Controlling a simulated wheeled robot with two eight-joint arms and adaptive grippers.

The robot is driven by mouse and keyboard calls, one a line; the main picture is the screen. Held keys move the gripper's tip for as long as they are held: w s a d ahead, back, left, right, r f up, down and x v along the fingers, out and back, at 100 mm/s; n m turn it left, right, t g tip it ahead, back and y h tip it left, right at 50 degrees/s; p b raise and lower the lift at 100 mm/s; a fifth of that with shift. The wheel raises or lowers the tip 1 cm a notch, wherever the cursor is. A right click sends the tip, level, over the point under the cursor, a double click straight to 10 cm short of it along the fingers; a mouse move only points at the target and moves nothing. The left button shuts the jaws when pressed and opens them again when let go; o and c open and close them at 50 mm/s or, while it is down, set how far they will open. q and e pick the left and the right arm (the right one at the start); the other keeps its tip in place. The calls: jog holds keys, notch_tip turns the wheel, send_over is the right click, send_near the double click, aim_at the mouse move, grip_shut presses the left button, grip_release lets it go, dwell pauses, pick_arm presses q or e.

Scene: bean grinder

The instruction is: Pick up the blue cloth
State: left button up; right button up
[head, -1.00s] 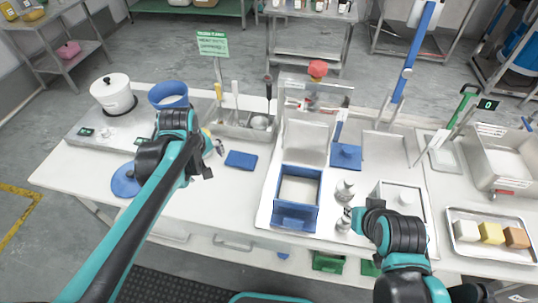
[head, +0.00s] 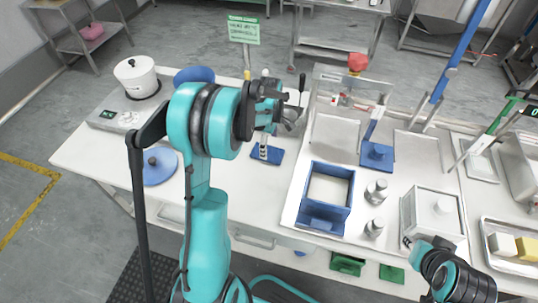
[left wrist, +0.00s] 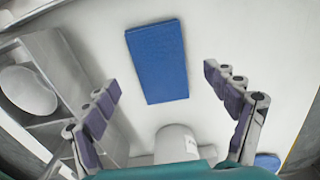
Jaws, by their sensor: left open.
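The blue cloth (head: 275,158) lies flat on the white table, partly hidden by my left gripper in the head view. It shows as a whole blue rectangle in the left wrist view (left wrist: 158,62). My left gripper (head: 277,118) is above the cloth, apart from it. Its two fingers are spread wide and empty in the left wrist view (left wrist: 160,84), with the cloth ahead between and beyond the tips. My right gripper (head: 418,247) is low at the right, beside a white box; its finger opening is not clear.
A metal bin with a white bowl (left wrist: 28,90) is left of the cloth in the left wrist view. A blue tray (head: 327,210), grey metal pieces (head: 376,191) and a white box (head: 432,213) stand to the right. A white pot (head: 137,77) is at the back left.

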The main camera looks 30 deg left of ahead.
aim_at(269, 152)
pick_arm(q)
notch_tip(269, 152, down, 4)
jog(key=shift+w+b, duration=0.1)
jog(key=shift+b, duration=0.65)
jog(key=shift+r, duration=0.1)
jog(key=shift+c, duration=1.2)
jog(key=c, duration=0.9)
jog(key=shift+o, duration=0.2)
